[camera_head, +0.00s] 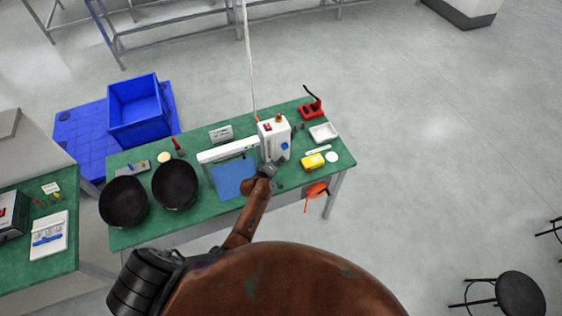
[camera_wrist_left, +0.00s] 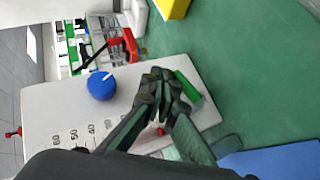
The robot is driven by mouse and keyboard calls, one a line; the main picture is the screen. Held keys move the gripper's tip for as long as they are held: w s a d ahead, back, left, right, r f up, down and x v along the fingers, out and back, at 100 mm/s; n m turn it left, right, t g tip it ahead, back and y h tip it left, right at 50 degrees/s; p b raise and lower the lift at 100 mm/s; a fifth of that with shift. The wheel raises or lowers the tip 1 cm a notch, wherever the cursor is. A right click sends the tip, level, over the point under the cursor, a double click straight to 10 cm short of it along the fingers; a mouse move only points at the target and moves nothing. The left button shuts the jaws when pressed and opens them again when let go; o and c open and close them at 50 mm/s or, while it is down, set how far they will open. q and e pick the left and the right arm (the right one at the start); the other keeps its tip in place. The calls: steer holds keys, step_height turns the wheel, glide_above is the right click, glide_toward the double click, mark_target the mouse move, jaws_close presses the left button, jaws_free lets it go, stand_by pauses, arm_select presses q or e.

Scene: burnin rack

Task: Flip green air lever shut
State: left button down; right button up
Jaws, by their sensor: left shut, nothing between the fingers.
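The white control box (camera_head: 273,137) stands on the green bench, and its pale panel (camera_wrist_left: 60,100) fills much of the left wrist view. The green lever (camera_wrist_left: 188,86) is on the box near the panel's edge. A blue knob (camera_wrist_left: 101,86) is on the same panel, to the left of the lever. My left gripper (camera_wrist_left: 163,84) is shut and empty, its fingertips close beside the lever. I cannot tell whether they touch. In the head view my left gripper (camera_head: 268,169) is at the box's front and hides the lever. My right gripper is not in view.
A white frame with a blue mat (camera_head: 233,178) lies left of the box. Two black bowls (camera_head: 175,185) stand further left. A yellow object (camera_head: 313,161), white tray (camera_head: 323,132) and red stand (camera_head: 311,109) are to the right. An orange tool (camera_head: 315,191) is at the bench's front edge.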

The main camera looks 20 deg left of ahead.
arm_select(q)
steer(key=shift+r, duration=0.1)
steer(key=r+p, duration=0.2)
steer(key=a+r+p, duration=0.1)
steer(key=r+p, duration=0.1)
steer(key=shift+a+r, duration=0.2)
steer(key=s+d+r, duration=0.2)
steer(key=s+r, duration=0.4)
steer(key=r, duration=0.1)
steer(key=shift+w, duration=0.1)
